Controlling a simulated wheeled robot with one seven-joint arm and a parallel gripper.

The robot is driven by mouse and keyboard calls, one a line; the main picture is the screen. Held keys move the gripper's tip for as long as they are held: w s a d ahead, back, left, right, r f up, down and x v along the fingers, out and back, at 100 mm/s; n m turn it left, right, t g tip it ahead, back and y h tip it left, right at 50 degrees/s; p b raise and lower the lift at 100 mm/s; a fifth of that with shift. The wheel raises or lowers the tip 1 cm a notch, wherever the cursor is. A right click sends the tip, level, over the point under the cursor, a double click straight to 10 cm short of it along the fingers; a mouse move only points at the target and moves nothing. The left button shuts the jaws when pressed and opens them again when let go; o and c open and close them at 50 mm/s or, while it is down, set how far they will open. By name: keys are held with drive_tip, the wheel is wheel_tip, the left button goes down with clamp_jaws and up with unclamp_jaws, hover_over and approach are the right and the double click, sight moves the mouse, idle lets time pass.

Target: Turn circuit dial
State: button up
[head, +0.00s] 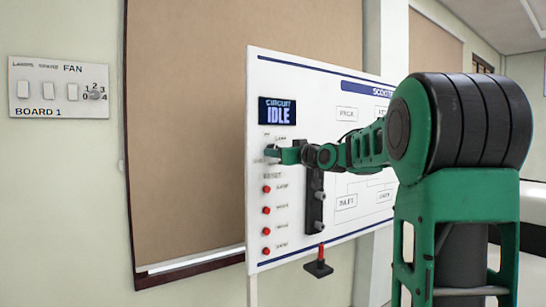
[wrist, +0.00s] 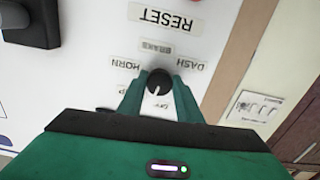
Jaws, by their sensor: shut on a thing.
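The circuit dial (wrist: 159,82) is a round black knob with a white pointer mark on the white board. In the wrist view, labels HORN, BRAKE, DASH and partly hidden ones surround it. My gripper (wrist: 160,97) is at the dial, its two green fingers closed on the knob's sides. In the head view my gripper (head: 274,154) reaches the left part of the board, just below the display (head: 278,112) that reads CIRCUIT IDLE. The dial is mostly hidden there by the gripper.
The white board (head: 300,75) carries a RESET column with several red buttons (head: 266,210) below the dial. A black and red lever (head: 319,265) sticks out at its lower edge. A wall switch panel (head: 60,88) labelled BOARD 1 is at the left.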

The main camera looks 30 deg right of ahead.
drive_tip(key=m, duration=0.6)
drive_tip(key=shift+a+m, duration=0.2)
drive_tip(key=shift+m, duration=0.1)
idle(0.5)
drive_tip(key=o, duration=1)
drive_tip(key=shift+o, duration=0.2)
drive_tip(key=s, duration=1)
drive_tip(key=shift+s+d, duration=0.2)
drive_tip(key=shift+s, duration=0.1)
